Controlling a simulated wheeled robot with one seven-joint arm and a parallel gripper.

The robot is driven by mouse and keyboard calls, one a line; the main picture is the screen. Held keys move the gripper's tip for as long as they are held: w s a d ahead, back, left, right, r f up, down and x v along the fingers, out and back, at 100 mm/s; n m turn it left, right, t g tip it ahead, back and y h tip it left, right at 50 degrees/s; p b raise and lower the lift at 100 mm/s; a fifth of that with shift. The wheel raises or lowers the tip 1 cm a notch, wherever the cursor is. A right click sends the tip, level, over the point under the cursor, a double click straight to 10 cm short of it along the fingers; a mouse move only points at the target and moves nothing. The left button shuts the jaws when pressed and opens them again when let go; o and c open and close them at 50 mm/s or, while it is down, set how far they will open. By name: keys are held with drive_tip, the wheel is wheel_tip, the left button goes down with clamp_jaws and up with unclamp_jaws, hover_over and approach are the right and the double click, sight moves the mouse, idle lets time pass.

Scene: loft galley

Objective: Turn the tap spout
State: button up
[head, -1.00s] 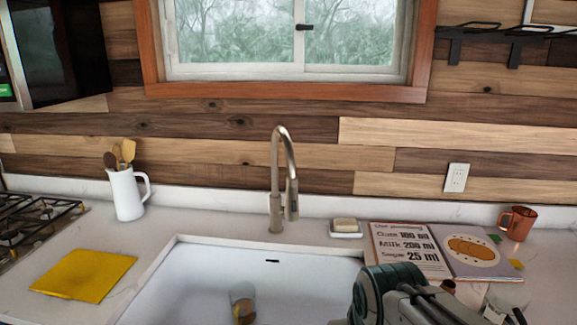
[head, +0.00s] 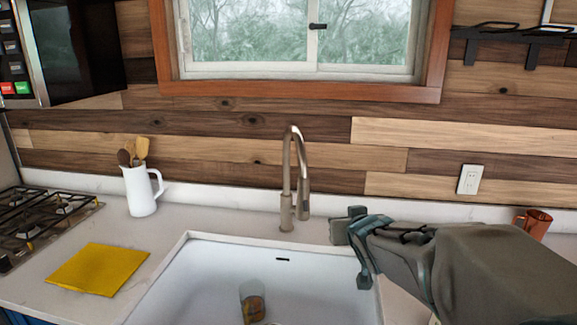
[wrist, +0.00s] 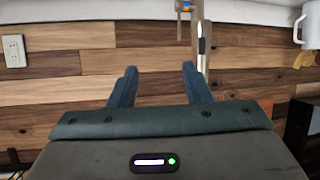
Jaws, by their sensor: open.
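The tap (head: 286,190) is a tall brushed-metal gooseneck behind the sink, its spout hanging down at its right side. My gripper (head: 350,245) is over the right edge of the sink, to the right of the tap and apart from it. In the wrist view, my gripper (wrist: 158,72) shows two blue-grey fingers spread apart with nothing between them. The tap (wrist: 201,35) appears upside down there, just past the right finger and near the top edge.
The white sink (head: 200,270) holds a glass (head: 252,300) with something brown inside. A white pitcher (head: 140,190) of wooden utensils, a yellow cloth (head: 98,268) and a hob (head: 40,220) are on the left. A copper mug (head: 534,222) stands far right.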

sight(301, 166)
drive_tip(key=w+a+r+n+t+y+p, duration=0.1)
drive_tip(key=w+a+y, duration=0.1)
drive_tip(key=w, duration=0.4)
drive_tip(key=w+a+r+t+y+p, duration=0.1)
drive_tip(key=w+a+r+y, duration=0.1)
drive_tip(key=w, duration=0.5)
drive_tip(key=w+a+r+n+t+y+p, duration=0.1)
drive_tip(key=w+a+r+t+y+p, duration=0.1)
drive_tip(key=w+a, duration=0.2)
drive_tip(key=shift+w+a+r+n, duration=0.1)
drive_tip(key=shift+w+a+n, duration=0.1)
drive_tip(key=shift+w, duration=0.65)
drive_tip(key=shift+w+a+r+n, duration=0.1)
drive_tip(key=shift+w+a, duration=0.05)
drive_tip(key=shift+w, duration=0.65)
clamp_jaws()
